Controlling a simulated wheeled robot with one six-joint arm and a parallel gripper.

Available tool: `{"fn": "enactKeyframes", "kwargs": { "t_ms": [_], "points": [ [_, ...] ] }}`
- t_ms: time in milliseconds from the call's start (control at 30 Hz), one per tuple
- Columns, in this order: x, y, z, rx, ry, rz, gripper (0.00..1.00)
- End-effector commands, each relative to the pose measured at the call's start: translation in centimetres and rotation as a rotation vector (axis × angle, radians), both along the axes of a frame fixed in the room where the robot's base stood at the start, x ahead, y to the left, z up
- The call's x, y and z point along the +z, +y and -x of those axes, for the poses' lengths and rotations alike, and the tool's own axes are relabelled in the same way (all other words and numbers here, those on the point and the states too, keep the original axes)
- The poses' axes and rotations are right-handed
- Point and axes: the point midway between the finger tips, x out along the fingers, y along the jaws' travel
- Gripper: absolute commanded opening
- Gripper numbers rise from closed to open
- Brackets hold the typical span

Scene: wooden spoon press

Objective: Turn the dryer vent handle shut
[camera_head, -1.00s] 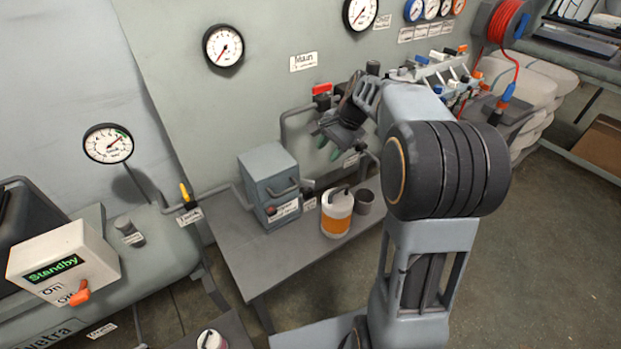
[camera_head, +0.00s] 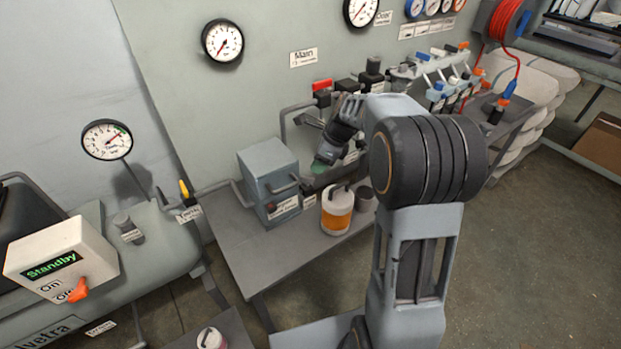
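A grey box-shaped unit (camera_head: 268,172), which may be the dryer, stands on the grey table against the wall. It has a bar handle on its front and a white label (camera_head: 284,208) too small to read. Pipes join it on both sides. I cannot single out the vent handle; the area just right of the box is partly covered by my gripper. My gripper (camera_head: 320,167) points down and left, above and right of the box, near the pipe behind the white-and-orange container. One greenish fingertip shows; whether the fingers are apart is hidden. I see nothing held.
The white-and-orange container (camera_head: 336,209) and a dark cup (camera_head: 361,197) stand close under my gripper. A red-handled valve (camera_head: 322,87) and a row of valves (camera_head: 450,85) are behind. A Standby switch box (camera_head: 62,262) is at left. The table's front is clear.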

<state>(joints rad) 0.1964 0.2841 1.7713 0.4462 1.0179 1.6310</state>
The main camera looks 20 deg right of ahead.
Motion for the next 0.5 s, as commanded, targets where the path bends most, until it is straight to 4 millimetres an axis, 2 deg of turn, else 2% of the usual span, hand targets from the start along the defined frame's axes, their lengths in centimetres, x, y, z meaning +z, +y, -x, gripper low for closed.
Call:
{"fn": "enactKeyframes", "kwargs": {
  "t_ms": [33,200,500],
  "points": [
    [-1.1,0.4,-0.1,0.002,0.004,-0.001,0.39],
    [-3.7,1.3,-0.7,0.002,0.003,0.0,0.39],
    [-6.4,2.3,-1.2,0.0,0.001,0.0,0.39]
  ]
}}
